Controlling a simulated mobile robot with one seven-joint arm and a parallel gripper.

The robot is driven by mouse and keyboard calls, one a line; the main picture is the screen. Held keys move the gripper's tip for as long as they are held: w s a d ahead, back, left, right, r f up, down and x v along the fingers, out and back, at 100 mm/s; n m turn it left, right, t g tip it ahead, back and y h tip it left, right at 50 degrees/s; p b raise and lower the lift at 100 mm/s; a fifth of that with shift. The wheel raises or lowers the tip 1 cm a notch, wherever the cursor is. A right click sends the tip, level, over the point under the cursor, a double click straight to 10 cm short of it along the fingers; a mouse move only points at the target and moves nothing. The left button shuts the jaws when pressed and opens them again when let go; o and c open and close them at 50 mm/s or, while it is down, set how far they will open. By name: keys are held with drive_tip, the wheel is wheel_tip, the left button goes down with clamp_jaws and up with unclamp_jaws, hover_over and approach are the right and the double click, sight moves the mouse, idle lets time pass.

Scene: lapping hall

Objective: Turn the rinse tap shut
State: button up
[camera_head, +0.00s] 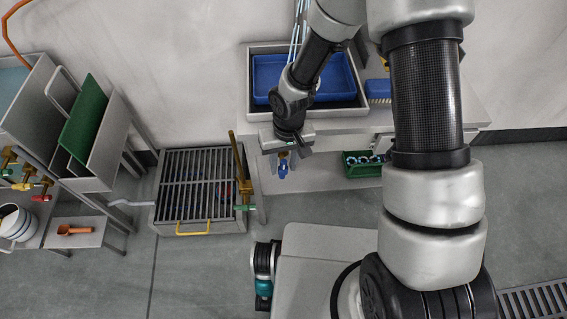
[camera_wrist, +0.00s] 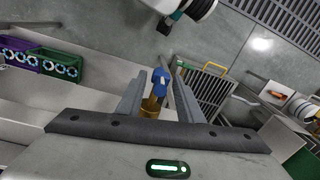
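A brass tap with a blue lever (camera_wrist: 160,82) stands between the two fingers of my gripper (camera_wrist: 158,72) in the wrist view. The fingers are apart, with gaps beside the lever, so no grip on it shows. In the head view my gripper (camera_head: 284,145) hangs at the front edge of the sink bench, and the blue lever (camera_head: 283,166) shows just below it. Most of the brass body (camera_wrist: 152,106) is hidden in the head view. A second brass tap with a green handle (camera_head: 243,206) stands at the grate's right side.
A slatted grate (camera_head: 196,178) with a yellow handle (camera_head: 194,229) lies left of my gripper. A blue basin (camera_head: 272,72) sits in the sink behind it. A green crate (camera_head: 362,169) with rings is at right. Several coloured-handle taps (camera_head: 22,186) are at far left.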

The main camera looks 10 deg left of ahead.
clamp_jaws()
